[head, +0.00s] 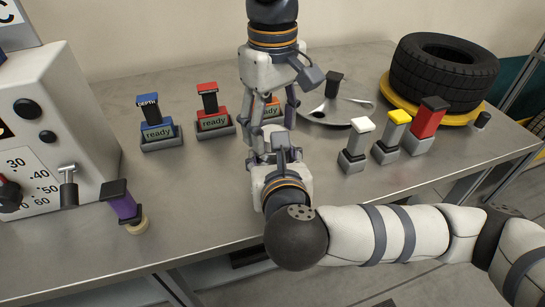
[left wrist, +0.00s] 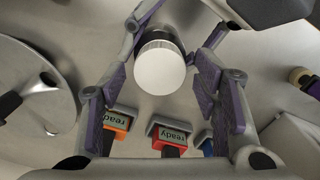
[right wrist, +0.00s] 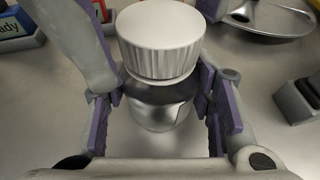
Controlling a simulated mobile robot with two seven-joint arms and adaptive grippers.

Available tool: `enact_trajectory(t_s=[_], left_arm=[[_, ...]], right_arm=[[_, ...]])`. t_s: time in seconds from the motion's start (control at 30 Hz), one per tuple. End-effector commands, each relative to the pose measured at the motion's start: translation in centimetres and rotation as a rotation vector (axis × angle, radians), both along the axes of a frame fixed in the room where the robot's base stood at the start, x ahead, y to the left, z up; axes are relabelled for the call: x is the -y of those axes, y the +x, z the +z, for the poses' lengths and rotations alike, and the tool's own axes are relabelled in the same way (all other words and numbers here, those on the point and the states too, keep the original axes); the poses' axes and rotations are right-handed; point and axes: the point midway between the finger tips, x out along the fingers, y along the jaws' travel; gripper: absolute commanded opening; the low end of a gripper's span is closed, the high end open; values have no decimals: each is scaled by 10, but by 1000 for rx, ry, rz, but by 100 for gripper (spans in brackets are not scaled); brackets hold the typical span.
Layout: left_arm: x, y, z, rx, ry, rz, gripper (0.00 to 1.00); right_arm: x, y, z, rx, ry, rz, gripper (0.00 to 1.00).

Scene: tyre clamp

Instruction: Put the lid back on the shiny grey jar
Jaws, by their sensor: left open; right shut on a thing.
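The shiny grey jar (right wrist: 160,112) stands upright between my right gripper's purple pads in the right wrist view. My right gripper (right wrist: 165,125) is shut on it. The white ribbed lid (right wrist: 160,45) is at the jar's top; I cannot tell whether it is fully seated. In the left wrist view the lid (left wrist: 160,67) appears from above as a pale disc. My left gripper (left wrist: 170,105) is open, its fingers apart on either side of the lid. In the head view the left gripper (head: 270,132) points down above the right gripper (head: 278,158), and they hide the jar.
Blue (head: 157,128), red (head: 213,112) and orange "ready" blocks stand behind. White (head: 354,148), yellow (head: 393,135) and red (head: 428,125) handled blocks stand right. A metal dish (head: 345,112) and tyre (head: 443,72) lie beyond. A purple-handled tool (head: 124,207) is left.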

Motion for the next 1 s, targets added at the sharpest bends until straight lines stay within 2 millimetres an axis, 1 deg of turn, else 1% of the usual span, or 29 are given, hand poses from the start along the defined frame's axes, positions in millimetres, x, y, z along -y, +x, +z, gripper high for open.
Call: enact_trajectory(t_s=[0.13, 0.37, 0.4, 0.47, 0.5, 0.57, 0.6, 0.63, 0.73, 0.77, 0.87, 0.97, 1.0], left_arm=[[0, 0, -8, 1, -2, 0, 56], [0, 0, -9, 1, -2, 0, 56], [0, 0, -9, 1, -2, 0, 54], [0, 0, -9, 1, -2, 0, 40], [0, 0, -9, 1, -2, 0, 31], [0, 0, -9, 1, -2, 0, 18], [0, 0, -9, 1, -1, 0, 9], [0, 0, -9, 1, -1, 0, 6], [0, 0, -9, 1, -1, -18, 6], [0, 0, -9, 1, 0, -44, 6], [0, 0, -9, 1, 0, -245, 6], [0, 0, -9, 0, 0, -590, 6], [0, 0, -9, -1, -1, -740, 6]], right_arm=[[0, 0, -1, -2, 0, 0, 0], [0, 0, -1, -2, 0, 0, 0], [0, 0, -1, -2, 0, 0, 0], [0, 0, -1, -2, 0, 0, 0], [0, 0, -1, -2, 0, 0, 0], [0, 0, -1, -2, 0, 0, 0], [0, 0, -1, -2, 0, 0, 0], [0, 0, -1, -2, 0, 0, 0], [0, 0, -1, -2, 0, 0, 0], [0, 0, -1, -2, 0, 0, 0], [0, 0, -1, -2, 0, 0, 0], [0, 0, -1, -2, 0, 0, 0], [0, 0, -1, -2, 0, 0, 0]])
